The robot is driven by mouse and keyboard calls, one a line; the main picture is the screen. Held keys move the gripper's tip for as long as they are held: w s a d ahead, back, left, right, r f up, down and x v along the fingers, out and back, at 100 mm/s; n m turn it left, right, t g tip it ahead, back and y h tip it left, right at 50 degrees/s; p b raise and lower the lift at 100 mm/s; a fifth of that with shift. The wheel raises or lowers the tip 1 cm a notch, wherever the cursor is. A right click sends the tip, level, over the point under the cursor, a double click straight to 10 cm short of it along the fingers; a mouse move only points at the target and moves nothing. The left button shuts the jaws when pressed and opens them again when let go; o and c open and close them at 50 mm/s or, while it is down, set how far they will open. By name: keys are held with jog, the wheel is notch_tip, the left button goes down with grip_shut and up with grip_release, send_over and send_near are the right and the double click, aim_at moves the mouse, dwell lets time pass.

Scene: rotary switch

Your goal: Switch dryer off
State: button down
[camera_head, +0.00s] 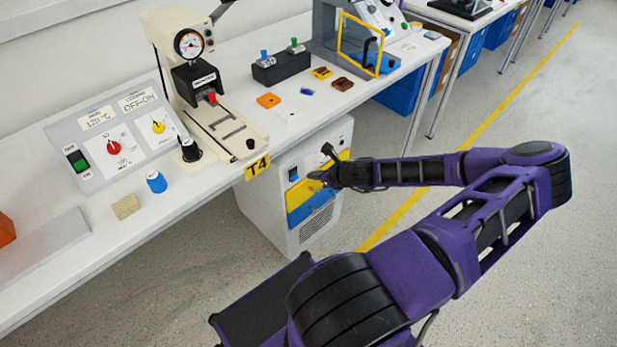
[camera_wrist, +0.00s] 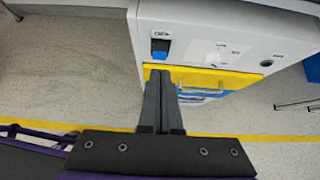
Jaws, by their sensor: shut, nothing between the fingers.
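A white cabinet (camera_head: 270,207) with a yellow and blue front stands under the table; it seems to be the dryer, but I cannot read a name on it. It also fills the upper right of the wrist view (camera_wrist: 200,25). A black and blue switch (camera_wrist: 160,46) sits on its upper front, and it shows in the head view (camera_head: 293,174). A black lever-like part (camera_head: 328,152) sticks out near the cabinet's top right. My gripper (camera_head: 314,176) is shut and empty in front of the yellow panel (camera_wrist: 215,78). Its fingertips (camera_wrist: 159,72) appear just below the switch; contact is unclear.
The table (camera_head: 50,285) above holds a control panel (camera_head: 115,138) with red and yellow knobs, a press with a gauge (camera_head: 189,43), and small parts. The floor (camera_head: 520,240) to the right is clear.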

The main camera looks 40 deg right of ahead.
jog(key=s+r, duration=0.3)
jog(key=r, duration=0.2)
jog(key=shift+s+d+p, duration=0.15)
jog(key=shift+s+p, duration=0.1)
jog(key=shift+p, duration=0.05)
